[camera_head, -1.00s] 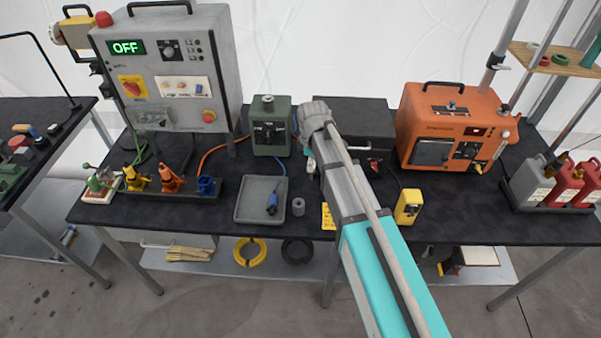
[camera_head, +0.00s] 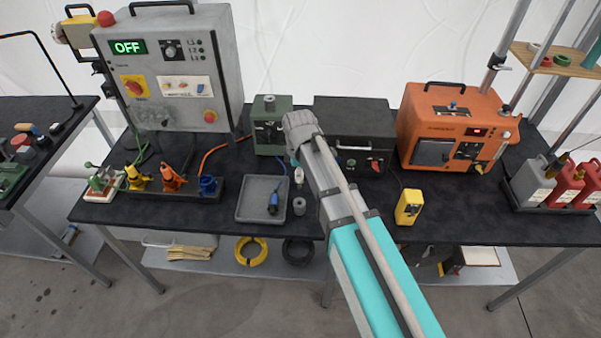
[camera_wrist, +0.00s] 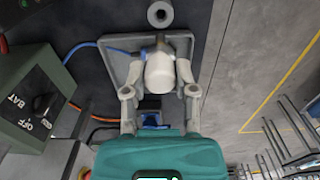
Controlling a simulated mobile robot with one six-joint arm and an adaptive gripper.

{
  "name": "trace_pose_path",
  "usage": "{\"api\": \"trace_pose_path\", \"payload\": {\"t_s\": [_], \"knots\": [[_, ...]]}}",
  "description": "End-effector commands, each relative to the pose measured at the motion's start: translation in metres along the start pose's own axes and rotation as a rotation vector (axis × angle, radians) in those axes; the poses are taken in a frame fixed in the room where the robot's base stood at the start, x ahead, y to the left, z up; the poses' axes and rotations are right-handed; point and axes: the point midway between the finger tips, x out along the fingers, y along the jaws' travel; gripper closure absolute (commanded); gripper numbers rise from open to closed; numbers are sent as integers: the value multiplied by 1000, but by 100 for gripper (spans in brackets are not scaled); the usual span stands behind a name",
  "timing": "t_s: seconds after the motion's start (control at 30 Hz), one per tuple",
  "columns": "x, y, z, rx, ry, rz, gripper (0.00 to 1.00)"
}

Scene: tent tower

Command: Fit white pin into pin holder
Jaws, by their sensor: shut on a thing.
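The white pin (camera_wrist: 160,72) is held between the fingers of my gripper (camera_wrist: 160,88) in the wrist view. In the head view, the white pin (camera_head: 299,175) shows as a small pale shape below my wrist; the fingers there are mostly hidden. The pin holder (camera_wrist: 160,13) is a short grey cylinder with a round dark hole, at the top of the wrist view. In the head view, the pin holder (camera_head: 299,206) stands on the black table, right of the grey tray. The pin is apart from the holder.
The grey tray (camera_head: 246,210) with a blue connector (camera_head: 273,203) lies left of the holder. A green box (camera_head: 271,125) stands behind the tray. A yellow device (camera_head: 409,206) stands to the right. Bare tabletop lies around the holder.

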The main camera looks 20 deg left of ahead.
Motion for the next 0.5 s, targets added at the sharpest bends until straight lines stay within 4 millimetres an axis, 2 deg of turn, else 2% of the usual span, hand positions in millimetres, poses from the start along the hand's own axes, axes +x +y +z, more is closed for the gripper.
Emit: {"api": "trace_pose_path", "payload": {"t_s": [0.5], "knots": [[26,0,0,0,0,0,100]]}}
